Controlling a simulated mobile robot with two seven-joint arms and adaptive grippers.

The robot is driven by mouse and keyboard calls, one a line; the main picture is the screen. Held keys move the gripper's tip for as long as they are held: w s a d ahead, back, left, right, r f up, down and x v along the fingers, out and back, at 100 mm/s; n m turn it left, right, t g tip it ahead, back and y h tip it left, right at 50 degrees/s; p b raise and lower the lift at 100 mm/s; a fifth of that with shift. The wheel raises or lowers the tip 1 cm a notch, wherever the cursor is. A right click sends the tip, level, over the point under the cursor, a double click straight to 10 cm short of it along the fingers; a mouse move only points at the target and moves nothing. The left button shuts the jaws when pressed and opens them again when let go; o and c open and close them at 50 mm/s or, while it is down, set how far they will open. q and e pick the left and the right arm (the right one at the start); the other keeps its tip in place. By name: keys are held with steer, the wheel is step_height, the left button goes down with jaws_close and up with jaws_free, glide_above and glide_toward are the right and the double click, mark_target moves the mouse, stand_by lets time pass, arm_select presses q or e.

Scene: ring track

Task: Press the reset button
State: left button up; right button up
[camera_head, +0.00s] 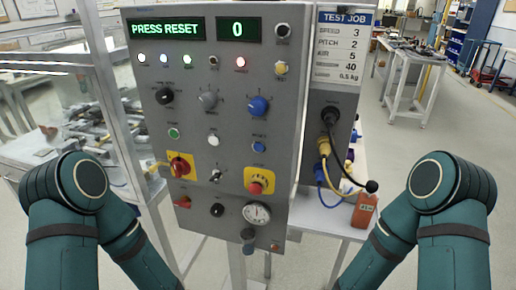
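A grey control panel (228,80) stands upright in front of me. A small blue button (259,147) sits on the right of the panel's middle, under a small label that looks like RESET. It is above the red emergency stop (255,187) on its yellow plate and below a larger blue knob (258,106). My two teal arms stand at the left and right sides, clear of the panel front. Neither gripper shows in the view.
A green button (174,133), a white button (213,141) and a red-yellow rotary switch (181,167) share the panel. A job card (342,48), cables and an orange box (364,210) are on the right.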

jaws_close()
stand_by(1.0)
